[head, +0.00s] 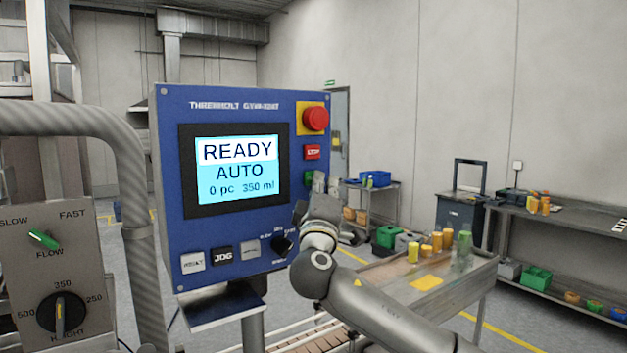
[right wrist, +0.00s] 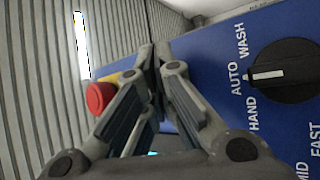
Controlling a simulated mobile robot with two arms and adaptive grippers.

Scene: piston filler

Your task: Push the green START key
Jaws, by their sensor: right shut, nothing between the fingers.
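The green START key (head: 308,176) shows as a small green patch on the right side of the blue control panel (head: 172,130) in the head view. It lies below the red STOP key (head: 312,152) and is partly covered by my right gripper (head: 319,183). The right gripper is shut and empty, with its fingertips in front of or beside the key; I cannot tell whether they touch it. In the right wrist view the shut fingers (right wrist: 158,58) reach along the panel, and the green key is hidden. My left gripper is not in view.
The red emergency button (head: 316,119) sits above the STOP key. A black selector knob (head: 284,244) is below, near my right wrist. The screen (head: 238,168) reads READY, AUTO, 0 pc, 350 ml. A bent grey pipe (head: 143,200) stands left of the panel.

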